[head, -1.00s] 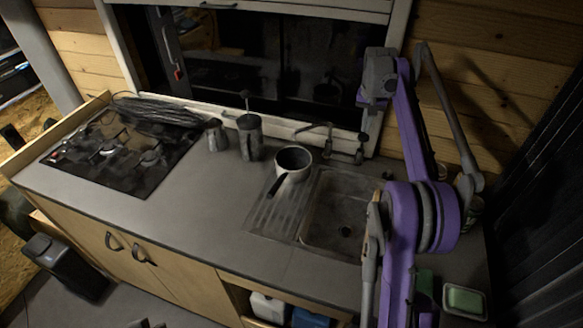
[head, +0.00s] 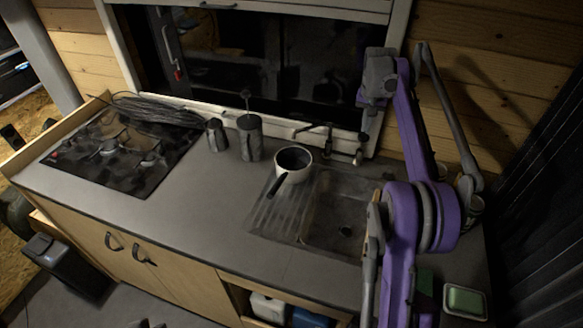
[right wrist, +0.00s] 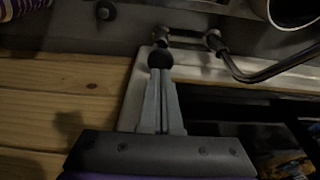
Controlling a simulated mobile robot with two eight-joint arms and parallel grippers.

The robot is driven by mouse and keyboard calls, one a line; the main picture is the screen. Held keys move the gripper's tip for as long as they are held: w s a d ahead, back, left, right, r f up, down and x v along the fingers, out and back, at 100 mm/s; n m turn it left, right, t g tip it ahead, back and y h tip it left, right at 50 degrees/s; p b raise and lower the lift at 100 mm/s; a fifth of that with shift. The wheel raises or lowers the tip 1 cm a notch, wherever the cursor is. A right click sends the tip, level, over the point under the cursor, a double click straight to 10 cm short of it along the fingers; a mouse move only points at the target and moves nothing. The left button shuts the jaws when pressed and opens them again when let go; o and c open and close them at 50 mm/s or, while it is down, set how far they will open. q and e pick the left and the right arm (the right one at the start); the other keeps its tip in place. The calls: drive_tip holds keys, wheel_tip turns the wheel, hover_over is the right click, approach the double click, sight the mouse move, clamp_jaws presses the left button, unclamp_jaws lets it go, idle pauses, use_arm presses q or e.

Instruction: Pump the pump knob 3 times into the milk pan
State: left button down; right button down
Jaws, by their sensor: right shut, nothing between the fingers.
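The milk pan (head: 296,172) is a pale pot with a dark inside and a black handle. It stands on the ribbed drainer left of the sink; its rim also shows at the top right of the right wrist view (right wrist: 296,12). The dark round pump knob (right wrist: 160,60) is at the tips of my right gripper (right wrist: 161,76), which is shut and empty with its fingers behind the knob. I cannot tell whether they touch. In the head view my right gripper (head: 370,122) is over the tap area behind the sink. My left gripper is not in view.
The tap spout (head: 314,128) reaches left toward the pan; the sink (head: 328,235) is below it. A jug (head: 216,136) and a grey canister (head: 250,143) stand left of the pan. A hob (head: 115,160) is far left. The counter between is clear.

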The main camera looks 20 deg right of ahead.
sight(363, 136)
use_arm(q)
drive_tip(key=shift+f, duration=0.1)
use_arm(e)
drive_tip(key=shift+f, duration=0.2)
